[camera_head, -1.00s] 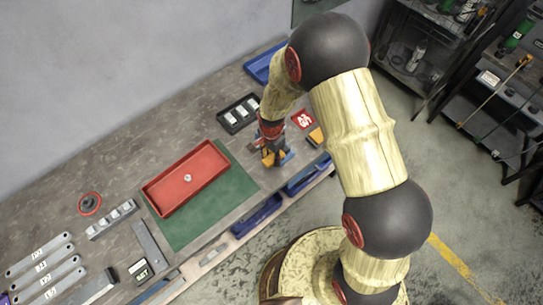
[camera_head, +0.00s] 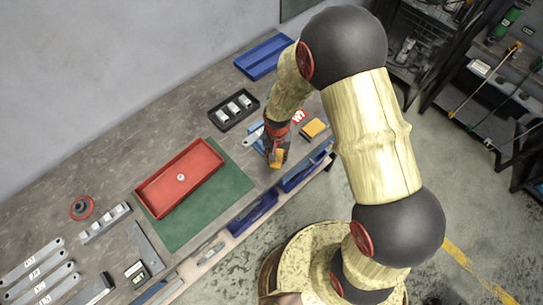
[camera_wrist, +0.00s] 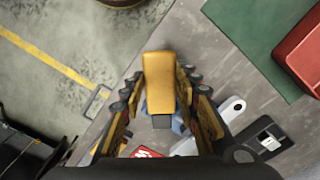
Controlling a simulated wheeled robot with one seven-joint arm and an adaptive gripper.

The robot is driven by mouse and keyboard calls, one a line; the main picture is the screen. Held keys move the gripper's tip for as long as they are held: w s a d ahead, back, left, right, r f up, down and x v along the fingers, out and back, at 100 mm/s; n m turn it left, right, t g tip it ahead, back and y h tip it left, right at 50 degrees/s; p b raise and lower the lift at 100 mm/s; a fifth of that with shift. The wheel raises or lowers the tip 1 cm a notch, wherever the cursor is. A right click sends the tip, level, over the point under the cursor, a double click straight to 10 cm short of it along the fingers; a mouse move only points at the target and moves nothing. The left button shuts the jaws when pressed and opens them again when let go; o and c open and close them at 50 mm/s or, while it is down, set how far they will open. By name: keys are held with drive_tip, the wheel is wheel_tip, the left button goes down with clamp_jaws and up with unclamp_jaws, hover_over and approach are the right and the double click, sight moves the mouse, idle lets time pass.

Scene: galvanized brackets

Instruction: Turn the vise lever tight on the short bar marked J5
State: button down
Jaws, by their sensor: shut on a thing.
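My gripper (camera_wrist: 159,82) is shut on a yellow block-shaped handle (camera_wrist: 158,70), which looks like the vise lever's grip. Its fingers stand on either side of the handle. A blue part (camera_wrist: 178,124), seemingly the vise, shows just below the handle in the wrist view, mostly hidden by the gripper. A pale metal bar (camera_wrist: 212,126) with a hole in its rounded end sticks out beside it; no J5 mark can be read. In the head view, my gripper (camera_head: 276,153) is at the bench's front edge, with the bar (camera_head: 252,138) to its left.
A red tray (camera_head: 150,205) lies on a green mat (camera_head: 232,188) to the left. A black tray (camera_head: 215,122) with pale blocks and a blue tray (camera_head: 245,66) lie behind. A yellow-topped block (camera_head: 313,128) and red label (camera_head: 298,117) are close on the right. Blue bins (camera_head: 252,215) line the front edge.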

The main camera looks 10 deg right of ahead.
drive_tip(key=shift+w+d+n+b, duration=0.2)
drive_tip(key=shift+d+n, duration=0.75)
drive_tip(key=shift+n, duration=0.7)
drive_tip(key=shift+w+d+n+b, duration=0.2)
drive_tip(key=shift+d+n, duration=0.8)
drive_tip(key=shift+n, duration=0.7)
drive_tip(key=shift+w+d+n+b, duration=0.2)
drive_tip(key=shift+d+n, duration=0.75)
drive_tip(key=shift+n, duration=0.7)
drive_tip(key=c, duration=1.3)
unclamp_jaws()
drive_tip(key=shift+s, duration=0.1)
wheel_tip(320, 180, up, 12)
